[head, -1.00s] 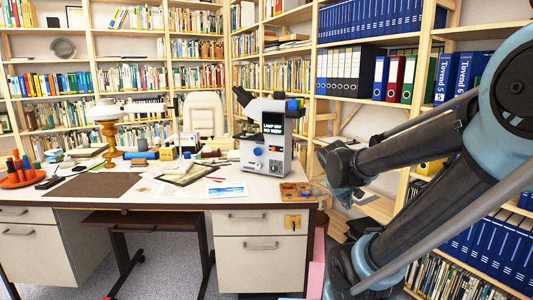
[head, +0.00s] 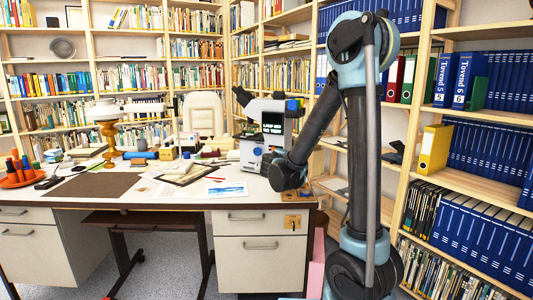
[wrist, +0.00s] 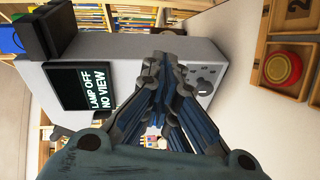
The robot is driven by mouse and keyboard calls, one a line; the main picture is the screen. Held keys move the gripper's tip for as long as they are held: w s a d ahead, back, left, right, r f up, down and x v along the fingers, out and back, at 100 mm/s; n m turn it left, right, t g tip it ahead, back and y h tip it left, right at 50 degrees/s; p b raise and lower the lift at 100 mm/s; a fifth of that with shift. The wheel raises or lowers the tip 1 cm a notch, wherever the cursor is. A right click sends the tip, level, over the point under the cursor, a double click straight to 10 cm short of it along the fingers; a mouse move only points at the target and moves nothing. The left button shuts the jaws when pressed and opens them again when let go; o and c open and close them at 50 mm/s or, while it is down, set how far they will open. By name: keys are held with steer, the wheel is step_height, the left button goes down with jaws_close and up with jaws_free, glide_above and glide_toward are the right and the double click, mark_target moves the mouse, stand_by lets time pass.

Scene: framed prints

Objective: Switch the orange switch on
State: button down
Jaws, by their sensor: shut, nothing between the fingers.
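A grey-white microscope (head: 262,130) stands on the right part of the desk. Its screen (wrist: 88,88) reads "LAMP OFF NO VIEW" in the wrist view, which is turned sideways. A dark dial (wrist: 206,76) shows on its body beside my fingers. No orange switch shows clearly on the microscope; my fingers and wrist cover part of its front. An orange-yellow plate with a small fitting (head: 292,222) is on the upper right drawer in the head view; I cannot tell whether it is the switch. My gripper (wrist: 160,65) is shut and empty, close before the microscope; contact is unclear.
A wooden tray (wrist: 263,45) with a red round piece (wrist: 282,68) lies beside the microscope. The desk (head: 222,200) also holds a dark mat (head: 92,186), a picture card (head: 228,189) and a lamp (head: 108,125). Bookshelves stand behind and to the right.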

mark_target(270, 150)
steer(key=w+a+n+t+y, duration=0.1)
steer(key=a+n+t+y, duration=0.1)
steer(key=a, duration=0.7)
steer(key=shift+w+a+f+n, duration=0.35)
steer(key=shift+f+n, duration=0.1)
steer(key=shift+n, duration=0.45)
steer(key=shift+w+d, duration=0.1)
steer(key=w, duration=0.9)
steer(key=shift+w+d, duration=0.15)
steer(key=shift+w, duration=0.25)
steer(key=shift+s+d, duration=0.2)
steer(key=shift+d, duration=0.35)
steer(key=shift+s+d, duration=0.2)
steer(key=shift+d, duration=0.3)
steer(key=shift+s+d, duration=0.1)
